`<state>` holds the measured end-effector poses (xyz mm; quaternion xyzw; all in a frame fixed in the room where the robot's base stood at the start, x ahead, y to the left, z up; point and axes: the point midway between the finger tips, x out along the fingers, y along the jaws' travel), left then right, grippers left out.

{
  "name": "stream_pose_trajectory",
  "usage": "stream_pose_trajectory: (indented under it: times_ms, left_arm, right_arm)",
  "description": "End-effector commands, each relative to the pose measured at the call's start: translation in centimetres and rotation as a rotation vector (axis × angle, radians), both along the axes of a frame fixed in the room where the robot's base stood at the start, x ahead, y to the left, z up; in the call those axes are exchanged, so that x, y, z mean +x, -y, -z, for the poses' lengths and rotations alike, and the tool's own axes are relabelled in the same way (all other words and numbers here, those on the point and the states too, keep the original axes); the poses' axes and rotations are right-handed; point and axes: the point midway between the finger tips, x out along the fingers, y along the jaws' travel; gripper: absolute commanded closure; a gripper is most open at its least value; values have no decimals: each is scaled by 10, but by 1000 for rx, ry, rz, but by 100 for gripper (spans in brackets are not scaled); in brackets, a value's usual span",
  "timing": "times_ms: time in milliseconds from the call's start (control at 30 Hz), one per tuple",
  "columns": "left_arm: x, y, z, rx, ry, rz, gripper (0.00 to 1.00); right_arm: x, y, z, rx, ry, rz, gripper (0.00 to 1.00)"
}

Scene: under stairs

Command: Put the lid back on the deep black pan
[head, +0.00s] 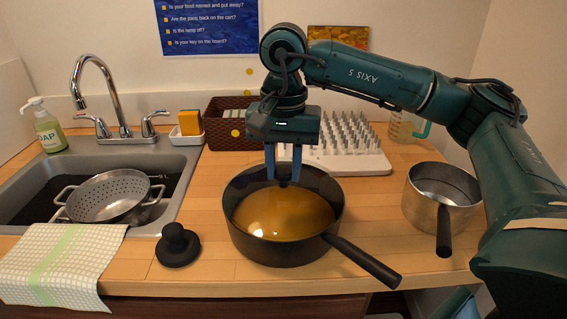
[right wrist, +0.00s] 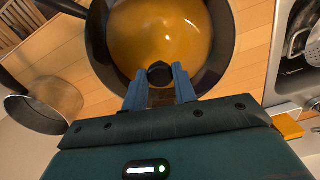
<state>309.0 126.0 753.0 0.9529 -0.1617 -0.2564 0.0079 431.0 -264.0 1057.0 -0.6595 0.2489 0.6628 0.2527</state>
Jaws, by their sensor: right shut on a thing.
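The deep black pan (head: 238,236) stands on the counter, its long handle pointing to the front right. A glossy amber surface (head: 285,215) shows inside it, and the pan also shows in the right wrist view (right wrist: 222,70). My right gripper (head: 284,180) points down over the far part of the pan. Its blue fingers are shut on a small black knob (right wrist: 160,72), which looks like the lid's. The lid's plate cannot be made out clearly; it may be see-through, and whether it touches the rim cannot be told. My left gripper is not in view.
A steel saucepan (head: 428,209) stands to the right, near my right arm. A small black knobbed disc (head: 178,249) and a checked cloth (head: 62,264) lie to the left, before the sink (head: 160,198) with a colander (head: 108,200). A spiked rack (head: 367,161) and a basket (head: 216,133) stand behind.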

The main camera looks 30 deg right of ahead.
Motion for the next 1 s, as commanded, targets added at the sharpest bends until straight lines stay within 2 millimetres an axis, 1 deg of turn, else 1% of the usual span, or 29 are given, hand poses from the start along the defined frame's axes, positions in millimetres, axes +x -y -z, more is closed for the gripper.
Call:
stream_pose_trajectory:
  times_ms: [167,433,467,733,767,900,1000]
  left_arm:
    - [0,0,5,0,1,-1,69]
    - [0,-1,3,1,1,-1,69]
    - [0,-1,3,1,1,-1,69]
    - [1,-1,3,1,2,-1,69]
    - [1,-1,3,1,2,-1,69]
    - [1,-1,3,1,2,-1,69]
    - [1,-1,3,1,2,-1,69]
  right_arm:
    - [0,0,6,0,0,-1,100]
    - [0,0,4,1,1,-1,100]
    - [0,0,4,1,1,-1,71]
    - [0,0,5,1,1,0,49]
    - [0,0,5,1,1,0,47]
    - [0,0,5,0,0,0,47]
    - [0,0,5,1,-1,0,40]
